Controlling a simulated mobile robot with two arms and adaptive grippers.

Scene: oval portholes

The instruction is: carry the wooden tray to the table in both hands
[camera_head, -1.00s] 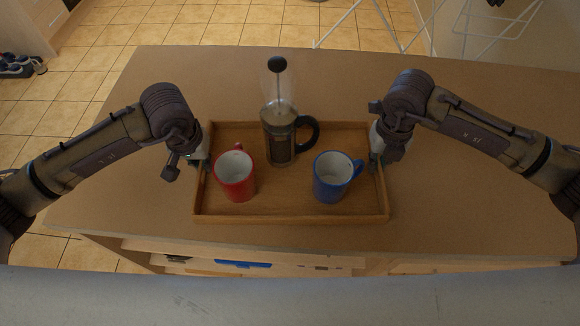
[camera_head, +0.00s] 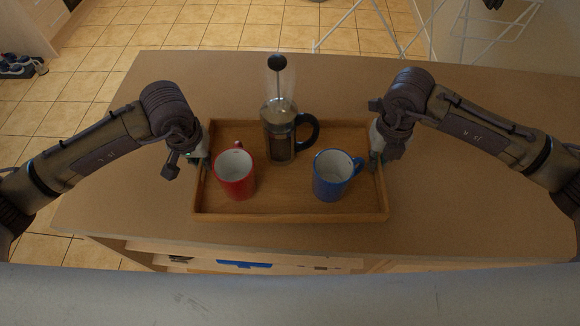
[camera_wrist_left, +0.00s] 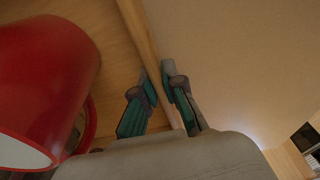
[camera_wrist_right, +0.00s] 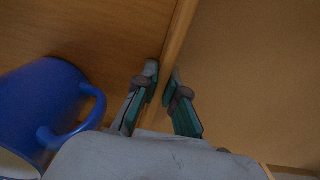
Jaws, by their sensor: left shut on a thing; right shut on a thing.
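The wooden tray (camera_head: 290,216) is level in front of me, above the brown worktop; the gap beneath it is hard to judge. It carries a red mug (camera_head: 236,176) at left, a blue mug (camera_head: 331,177) at right and a French press (camera_head: 281,139) at the back, all upright. My left gripper (camera_head: 203,161) is shut on the tray's left wall, beside the red mug, as the left wrist view (camera_wrist_left: 158,80) shows. My right gripper (camera_head: 376,159) is shut on the right wall, and the blue mug shows beside it in the right wrist view (camera_wrist_right: 50,110).
The brown worktop (camera_head: 470,210) is bare around the tray. Its front has open shelves with a blue item (camera_head: 243,264). Beyond is tiled floor (camera_head: 210,27), with a white drying rack (camera_head: 375,25) at the back and shoes (camera_head: 20,66) at far left.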

